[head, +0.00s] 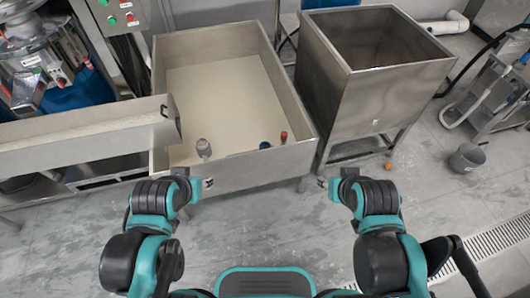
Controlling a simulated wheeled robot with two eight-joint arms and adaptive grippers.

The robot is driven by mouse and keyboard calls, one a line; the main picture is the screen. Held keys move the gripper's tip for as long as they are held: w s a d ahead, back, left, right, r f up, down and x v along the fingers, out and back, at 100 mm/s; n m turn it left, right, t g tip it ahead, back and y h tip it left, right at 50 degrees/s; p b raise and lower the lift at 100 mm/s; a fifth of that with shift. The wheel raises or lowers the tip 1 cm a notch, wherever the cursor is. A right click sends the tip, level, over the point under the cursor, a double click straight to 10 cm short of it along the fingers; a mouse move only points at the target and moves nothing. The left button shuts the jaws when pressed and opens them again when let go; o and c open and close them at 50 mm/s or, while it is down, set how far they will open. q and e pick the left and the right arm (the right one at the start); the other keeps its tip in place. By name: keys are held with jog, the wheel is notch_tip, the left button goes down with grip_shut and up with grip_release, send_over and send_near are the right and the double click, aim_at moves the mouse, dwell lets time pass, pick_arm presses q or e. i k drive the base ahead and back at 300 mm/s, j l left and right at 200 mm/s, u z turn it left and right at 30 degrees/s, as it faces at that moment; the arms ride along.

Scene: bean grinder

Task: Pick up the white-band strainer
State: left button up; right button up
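Three small items stand in the large metal bin along its near wall: a greyish-white one (204,148), a dark blue one (265,145) and a red-topped one (284,136). The greyish-white one may be the white-band strainer, but it is too small to be sure. My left gripper (208,183) is outside the bin, in front of its near wall and below the greyish-white item in the picture. My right gripper (322,183) is in front of the gap between the bin and the steel hopper. Both appear open and empty, with small fingertips.
The bin (228,176) has raised walls around a pale, mostly clear floor. A metal chute (85,135) reaches its left side. A tall steel hopper (375,95) stands at right. A grey bucket (467,158) and a small orange object (388,166) are on the floor.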

aim_at(201, 144)
jog(key=u, duration=1.05)
jog(key=l+u, duration=0.8)
jog(key=u, duration=0.2)
jog(key=k+l+u, duration=0.15)
jog(key=l+u, duration=0.2)
jog(key=u, duration=0.15)
jog(key=k+l, duration=0.1)
jog(key=l, duration=0.25)
jog(key=l+u, duration=0.15)
jog(key=l, duration=0.2)
jog(key=k+l, duration=0.15)
jog(key=l, duration=0.2)
jog(key=i, duration=0.15)
jog(key=u, duration=0.05)
